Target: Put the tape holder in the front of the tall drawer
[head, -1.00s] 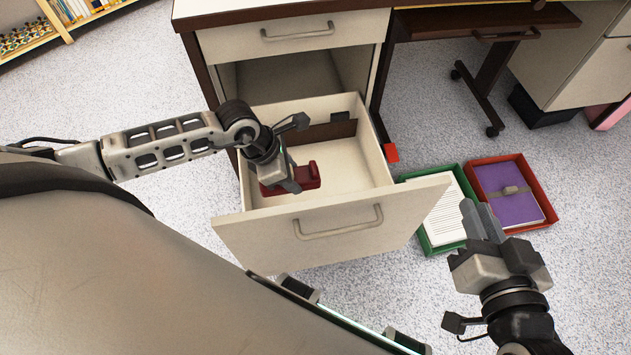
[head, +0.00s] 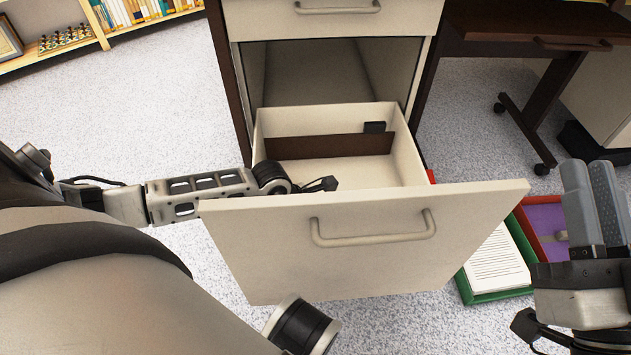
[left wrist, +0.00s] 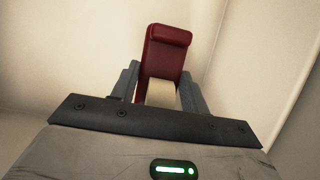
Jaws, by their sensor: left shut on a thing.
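The tall drawer (head: 365,245) is pulled open below the desk, its front panel towards me. A dark brown divider (head: 325,146) crosses its inside towards the back. My left arm reaches over the drawer's left side, and its gripper is hidden behind the front panel in the head view. In the left wrist view my left gripper (left wrist: 160,88) is shut on the dark red tape holder (left wrist: 168,42), with pale drawer walls around it. The tape holder is hidden in the head view. My right gripper (head: 592,205) is at the right, outside the drawer, its fingers together and empty.
A small black object (head: 374,127) is behind the divider. A green tray (head: 500,296) with paper and a red tray (head: 530,222) with a purple item lie on the floor right of the drawer. A closed drawer (head: 340,22) is above.

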